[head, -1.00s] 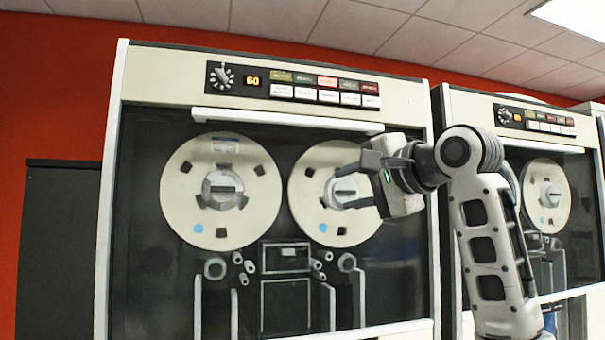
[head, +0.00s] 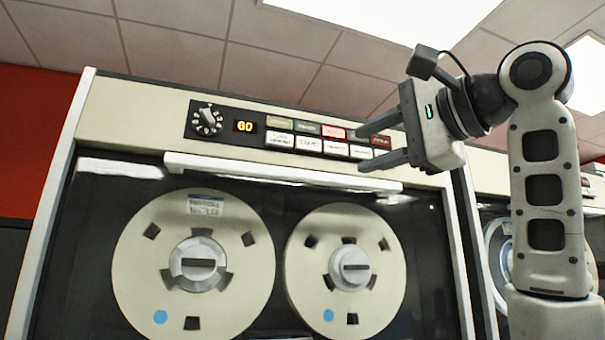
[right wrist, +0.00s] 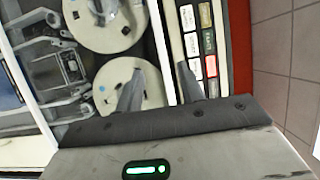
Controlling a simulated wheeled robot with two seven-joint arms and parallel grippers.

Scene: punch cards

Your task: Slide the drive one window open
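Drive one is the large cabinet with a dark glass window (head: 95,230) in front of two cream tape reels. A white handle bar (head: 270,172) runs along the window's top, just below the control panel. My right gripper (head: 359,149) is open and empty at the right part of the bar. In the head view its lower finger appears just above the bar. In the right wrist view the bar (right wrist: 162,50) runs between the two spread fingers (right wrist: 160,72). I cannot tell whether a finger touches it. My left gripper is not in view.
The control panel (head: 290,135) with a knob, a lit 60 and rows of coloured buttons lies just behind the right fingers. A second tape drive (head: 495,240) stands at the right, partly behind my right arm. The left part of the bar is unobstructed.

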